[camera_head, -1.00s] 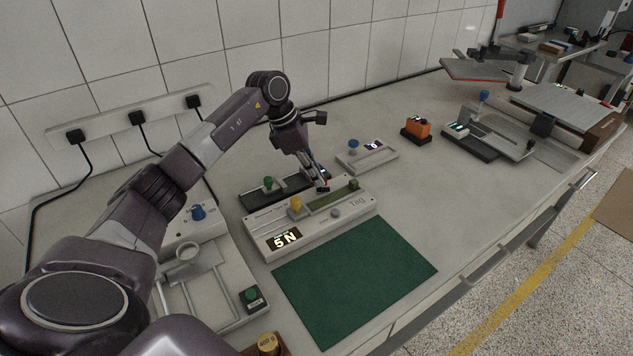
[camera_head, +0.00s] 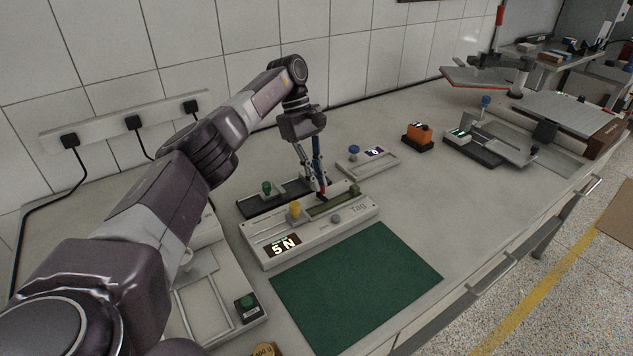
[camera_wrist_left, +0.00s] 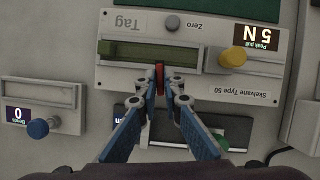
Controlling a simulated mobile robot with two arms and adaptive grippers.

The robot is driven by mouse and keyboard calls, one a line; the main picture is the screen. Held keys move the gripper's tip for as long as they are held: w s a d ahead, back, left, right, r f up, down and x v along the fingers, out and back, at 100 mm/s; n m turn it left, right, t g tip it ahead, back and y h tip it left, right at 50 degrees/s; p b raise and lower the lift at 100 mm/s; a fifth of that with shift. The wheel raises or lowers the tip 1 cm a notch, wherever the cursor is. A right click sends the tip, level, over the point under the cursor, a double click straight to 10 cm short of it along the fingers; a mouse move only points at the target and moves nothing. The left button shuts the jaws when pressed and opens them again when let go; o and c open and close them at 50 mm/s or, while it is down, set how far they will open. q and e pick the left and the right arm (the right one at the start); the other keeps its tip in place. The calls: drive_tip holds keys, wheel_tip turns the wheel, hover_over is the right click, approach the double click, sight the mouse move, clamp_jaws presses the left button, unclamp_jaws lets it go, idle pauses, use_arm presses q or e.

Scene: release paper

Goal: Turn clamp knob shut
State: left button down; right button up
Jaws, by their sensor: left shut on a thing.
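The light grey peel tester (camera_head: 358,212) stands behind the green mat and reads 5 N. Its yellow knob (camera_head: 294,210) is upright at the left of its olive slot; it also shows in the wrist view (camera_wrist_left: 233,57). My left gripper (camera_head: 321,192) points down at the tester's back edge, right of the yellow knob and apart from it. In the wrist view its blue fingers are closed on a slim red piece (camera_wrist_left: 160,78) at the slot's edge. The fingers partly hide this piece; I cannot tell whether it is the clamp knob. My right gripper is out of view.
Behind the tester lies a dark fixture with a green knob (camera_head: 267,187). A grey box with a blue knob (camera_head: 354,150) stands farther right. The green mat (camera_head: 355,285) is bare.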

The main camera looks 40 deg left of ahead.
use_arm(q)
drive_tip(key=shift+w+m, duration=0.1)
drive_tip(key=shift+m, duration=0.5)
drive_tip(key=shift+m+g, duration=0.3)
drive_tip(key=shift+m, duration=0.1)
drive_tip(key=c, duration=2.1)
unclamp_jaws()
drive_tip(key=shift+n, duration=0.4)
